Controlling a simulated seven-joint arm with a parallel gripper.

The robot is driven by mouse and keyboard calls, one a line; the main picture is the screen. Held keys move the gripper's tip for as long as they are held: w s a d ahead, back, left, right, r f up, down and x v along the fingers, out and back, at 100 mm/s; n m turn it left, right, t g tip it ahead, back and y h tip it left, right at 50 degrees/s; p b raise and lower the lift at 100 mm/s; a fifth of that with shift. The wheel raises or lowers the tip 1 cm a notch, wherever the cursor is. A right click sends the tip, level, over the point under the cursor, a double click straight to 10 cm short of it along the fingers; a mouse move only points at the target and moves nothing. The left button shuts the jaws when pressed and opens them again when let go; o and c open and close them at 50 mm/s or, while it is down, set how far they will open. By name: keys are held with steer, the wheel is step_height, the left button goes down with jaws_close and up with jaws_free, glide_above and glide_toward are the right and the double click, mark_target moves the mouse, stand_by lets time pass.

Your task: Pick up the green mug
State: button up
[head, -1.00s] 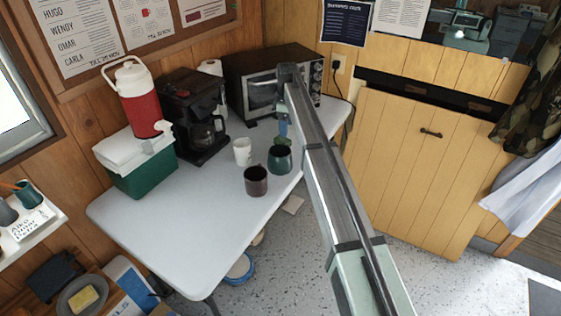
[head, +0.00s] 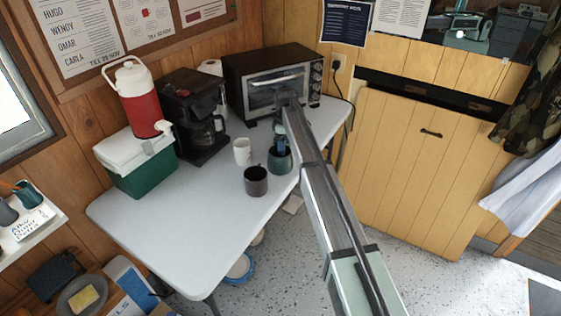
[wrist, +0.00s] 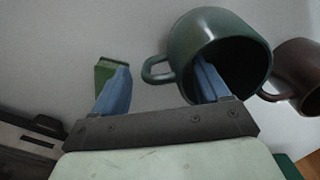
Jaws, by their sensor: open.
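The green mug (head: 280,162) stands upright on the white table, near its right edge. In the wrist view the green mug (wrist: 225,55) has its mouth towards the camera and its handle pointing left. My gripper (head: 283,145) is open and down at the mug. In the wrist view my gripper (wrist: 158,68) has the handle between its blue fingers. The right finger overlaps the mug's mouth and seems to reach inside it. The left finger is outside, beyond the handle. How deep the fingers sit is unclear.
A dark brown mug (head: 256,181) stands close beside the green one, and a white mug (head: 242,151) is just behind. A coffee maker (head: 190,110), toaster oven (head: 275,85) and green cooler (head: 140,170) line the back. The table's (head: 190,235) front left is clear.

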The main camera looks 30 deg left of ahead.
steer(key=shift+f, duration=2)
steer(key=shift+c, duration=0.3)
